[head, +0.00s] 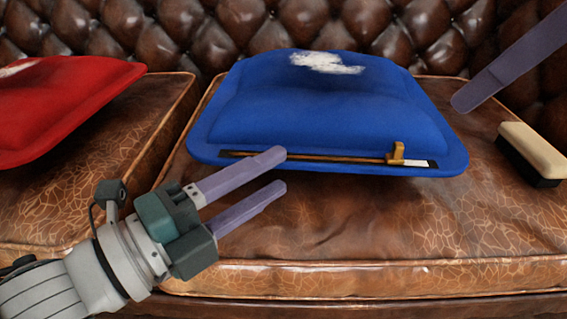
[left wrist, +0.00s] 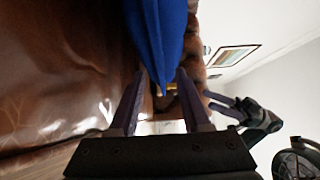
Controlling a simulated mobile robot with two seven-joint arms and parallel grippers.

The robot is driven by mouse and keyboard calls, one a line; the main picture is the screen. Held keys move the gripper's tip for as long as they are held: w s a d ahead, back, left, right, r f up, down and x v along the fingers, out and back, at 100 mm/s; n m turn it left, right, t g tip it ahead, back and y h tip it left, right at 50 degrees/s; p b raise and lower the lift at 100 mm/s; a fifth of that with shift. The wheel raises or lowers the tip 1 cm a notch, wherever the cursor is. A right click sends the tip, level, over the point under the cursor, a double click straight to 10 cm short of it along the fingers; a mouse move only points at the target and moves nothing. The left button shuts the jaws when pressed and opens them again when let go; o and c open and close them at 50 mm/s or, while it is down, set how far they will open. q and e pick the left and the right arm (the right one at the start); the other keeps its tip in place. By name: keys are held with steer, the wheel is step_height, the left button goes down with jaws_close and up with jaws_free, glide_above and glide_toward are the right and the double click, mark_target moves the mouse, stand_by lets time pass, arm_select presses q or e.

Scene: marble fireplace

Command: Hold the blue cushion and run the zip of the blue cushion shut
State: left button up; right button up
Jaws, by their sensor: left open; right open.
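The blue cushion (head: 310,110) lies on the brown leather seat, a white patch on its top. Its zip (head: 310,157) runs along the front edge. The brass zip slider (head: 397,153) sits near the right end, with a short dark and white stretch right of it. My left gripper (head: 277,171) is open at the cushion's front left edge. In the left wrist view the cushion's edge (left wrist: 160,45) reaches between its fingers; I cannot tell if they touch. One finger of my right gripper (head: 466,98) shows right of the cushion; the left wrist view shows it open (left wrist: 208,99).
A red cushion (head: 65,100) lies on the seat at the left. A brush (head: 532,150) with a cream back and dark base lies at the right. The tufted leather backrest (head: 200,35) stands behind. The seat front (head: 400,225) is clear.

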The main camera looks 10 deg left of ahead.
mark_target(285, 167)
arm_select(q)
steer(key=shift+x, duration=2.15)
steer(key=shift+c, duration=0.4)
jaws_close()
